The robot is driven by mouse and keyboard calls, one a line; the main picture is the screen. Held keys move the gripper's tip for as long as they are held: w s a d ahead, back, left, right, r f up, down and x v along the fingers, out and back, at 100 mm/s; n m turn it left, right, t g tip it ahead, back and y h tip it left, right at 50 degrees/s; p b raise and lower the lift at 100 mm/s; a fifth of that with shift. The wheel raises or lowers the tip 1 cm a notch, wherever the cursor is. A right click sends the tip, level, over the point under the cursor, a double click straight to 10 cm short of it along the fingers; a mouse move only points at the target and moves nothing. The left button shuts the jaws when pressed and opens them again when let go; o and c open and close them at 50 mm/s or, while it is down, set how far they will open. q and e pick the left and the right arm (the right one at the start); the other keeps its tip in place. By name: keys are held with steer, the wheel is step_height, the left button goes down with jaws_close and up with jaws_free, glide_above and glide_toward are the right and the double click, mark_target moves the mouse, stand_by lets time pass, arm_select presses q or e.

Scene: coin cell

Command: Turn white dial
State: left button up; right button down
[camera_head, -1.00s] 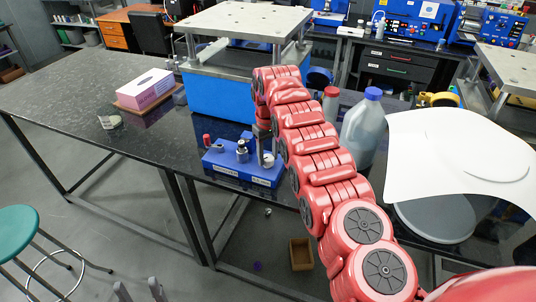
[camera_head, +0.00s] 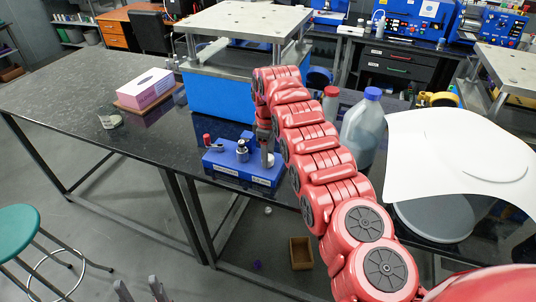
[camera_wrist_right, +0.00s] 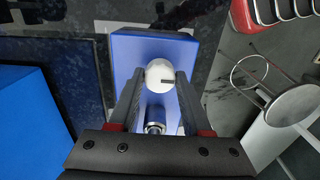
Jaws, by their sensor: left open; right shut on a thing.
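The white dial (camera_wrist_right: 159,75) is a round white knob with a short dark mark pointing right in the right wrist view. It stands on a blue block (camera_wrist_right: 126,56), whose front carries white labels in the head view (camera_head: 228,171). My right gripper (camera_wrist_right: 161,79) is shut on the dial, a finger on each side. In the head view my right gripper (camera_head: 267,150) points down at the right end of the block, and the dial is largely hidden there. My left gripper (camera_head: 140,289) is open and empty at the bottom edge, away from the table.
A silver cylinder (camera_head: 242,152) and a red-topped post (camera_head: 207,139) stand on the block, left of my right gripper. A large blue press (camera_head: 222,95) stands behind. A grey bottle (camera_head: 364,130) is to the right. The dark table (camera_head: 70,85) is mostly clear at left.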

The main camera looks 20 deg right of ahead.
stand_by(0.4)
steer(key=shift+c, duration=1.7)
jaws_free()
steer(key=shift+r, duration=0.1)
steer(key=shift+r, duration=0.25)
step_height(320, 180, up, 17)
steer(key=p, duration=1.5)
steer(key=shift+f+p, duration=0.2)
steer(key=shift+p, duration=0.15)
steer(key=shift+f, duration=0.1)
